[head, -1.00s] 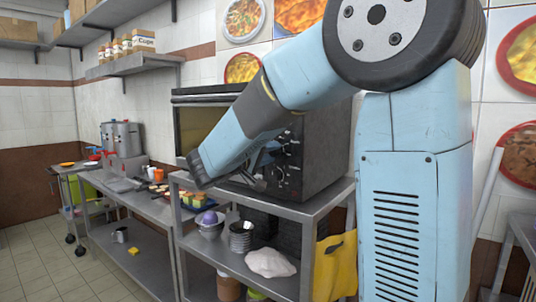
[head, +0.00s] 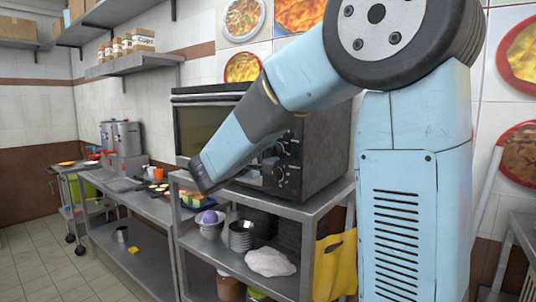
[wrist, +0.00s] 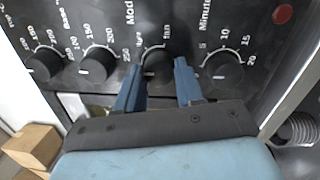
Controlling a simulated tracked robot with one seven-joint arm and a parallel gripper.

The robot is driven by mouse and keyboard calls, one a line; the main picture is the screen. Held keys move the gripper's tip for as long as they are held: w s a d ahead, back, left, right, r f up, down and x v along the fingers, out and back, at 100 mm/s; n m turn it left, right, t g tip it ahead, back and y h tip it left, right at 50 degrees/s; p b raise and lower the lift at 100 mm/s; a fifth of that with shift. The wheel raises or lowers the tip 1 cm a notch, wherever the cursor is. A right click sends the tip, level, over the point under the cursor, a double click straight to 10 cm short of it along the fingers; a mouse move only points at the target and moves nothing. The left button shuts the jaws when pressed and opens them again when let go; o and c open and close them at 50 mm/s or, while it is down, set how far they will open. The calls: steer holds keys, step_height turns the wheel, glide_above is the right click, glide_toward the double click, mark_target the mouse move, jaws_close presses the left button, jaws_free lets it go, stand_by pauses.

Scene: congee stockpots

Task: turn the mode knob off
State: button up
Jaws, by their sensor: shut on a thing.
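The dark oven (head: 322,150) stands on a metal table, its control panel facing left in the head view. In the wrist view its panel (wrist: 190,25) fills the top, with a row of dark round knobs. The mode knob (wrist: 157,62), under the cut-off label "Mod", sits between the two blue fingers of my gripper (wrist: 159,82). My gripper is shut on this knob. A pale mark shows at the knob's lower edge; I cannot tell which setting it marks.
In the wrist view, the minutes knob (wrist: 222,66) is close to the right and a temperature knob (wrist: 97,61) to the left. A red button (wrist: 283,14) is at upper right. Bowls (head: 241,236) and a white cloth (head: 270,262) lie on the shelf below the oven.

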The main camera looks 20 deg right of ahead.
steer(key=shift+f, duration=0.25)
steer(key=o, duration=1)
steer(key=shift+r, duration=0.1)
steer(key=shift+o, duration=0.2)
steer(key=v, duration=1.4)
steer(key=shift+d, duration=0.15)
